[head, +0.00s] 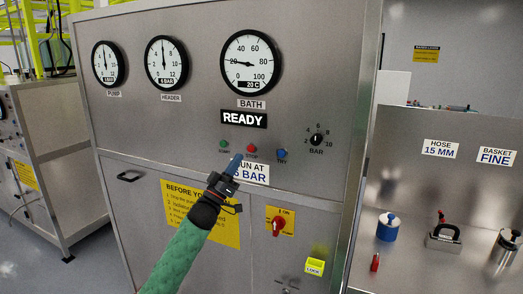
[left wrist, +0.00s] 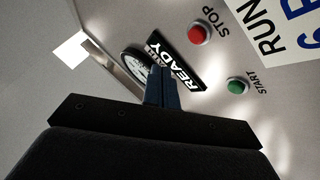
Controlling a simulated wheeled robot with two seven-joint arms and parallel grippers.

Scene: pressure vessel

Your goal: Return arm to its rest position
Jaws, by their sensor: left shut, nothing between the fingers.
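My left gripper (head: 236,163) is shut and empty, in front of the steel panel (head: 150,130), with its blue fingertips just below and left of the red STOP button (head: 251,149). The left wrist view shows the closed fingers (left wrist: 160,88) with the red STOP button (left wrist: 199,33) and green START button (left wrist: 237,86) to their right. I cannot tell from these frames whether the fingertips touch the panel. The green sleeve of my left arm (head: 178,258) comes up from the bottom. My right gripper is not in view.
Above are the PUMP (head: 108,64), HEADER (head: 166,62) and BATH (head: 250,61) gauges and a READY sign (head: 243,120). A BAR knob (head: 316,139) and red rotary switch (head: 278,227) stick out nearby. A counter at right holds a blue cylinder (head: 388,228) and metal pot (head: 504,251).

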